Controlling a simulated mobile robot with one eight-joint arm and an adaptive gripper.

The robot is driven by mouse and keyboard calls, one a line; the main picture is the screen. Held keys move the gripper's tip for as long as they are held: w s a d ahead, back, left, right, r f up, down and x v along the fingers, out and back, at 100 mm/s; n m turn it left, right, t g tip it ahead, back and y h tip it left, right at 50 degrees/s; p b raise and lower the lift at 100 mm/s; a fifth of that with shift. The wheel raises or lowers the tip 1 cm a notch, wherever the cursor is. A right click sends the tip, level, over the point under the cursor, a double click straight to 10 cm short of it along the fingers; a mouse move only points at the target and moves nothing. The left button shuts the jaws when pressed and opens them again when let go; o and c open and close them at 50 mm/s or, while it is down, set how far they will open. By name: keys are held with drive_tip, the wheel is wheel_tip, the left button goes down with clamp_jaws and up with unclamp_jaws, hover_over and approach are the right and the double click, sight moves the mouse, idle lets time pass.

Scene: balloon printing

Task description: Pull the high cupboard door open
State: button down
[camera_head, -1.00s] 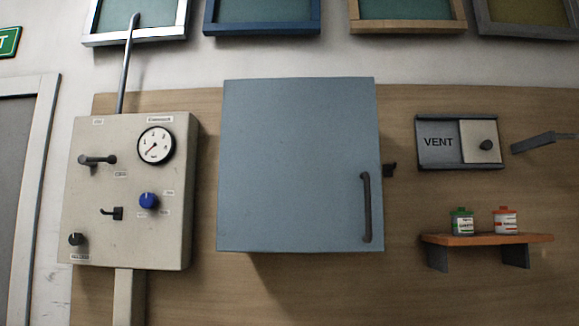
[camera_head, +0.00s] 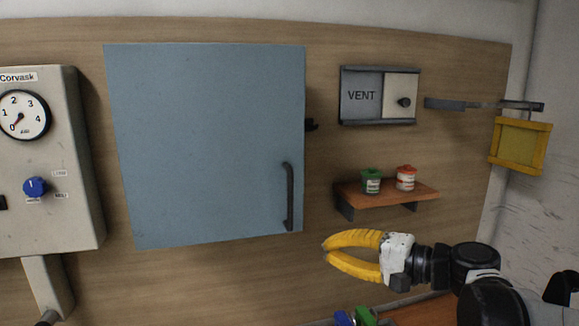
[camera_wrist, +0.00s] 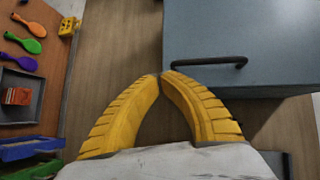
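The blue-grey cupboard door (camera_head: 208,140) is shut, on a wooden wall panel. Its dark vertical bar handle (camera_head: 289,198) is near the door's right edge. My gripper (camera_head: 326,248) is below and right of the handle, in front of the panel under the small shelf. In the wrist view, the yellow fingertips (camera_wrist: 162,75) meet with nothing between them. The handle (camera_wrist: 208,62) lies close to the right fingertip in that picture, with the door (camera_wrist: 240,25) behind it. Whether they touch cannot be told.
A dark catch (camera_head: 311,125) sticks out at the cupboard's right side. An orange shelf (camera_head: 388,198) with two small tins is right of it, below the VENT panel (camera_head: 362,97). A gauge box (camera_head: 60,165) is at left. Coloured items (camera_head: 355,317) lie low in front.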

drive_tip(key=t+y+p, duration=0.1)
drive_tip(key=y+p, duration=0.1)
approach(285, 199)
drive_tip(key=shift+m, duration=0.3)
drive_tip(key=p+x, duration=0.2)
drive_tip(key=x, duration=0.5)
drive_tip(key=shift+r, duration=0.1)
drive_tip(key=shift+s, duration=0.1)
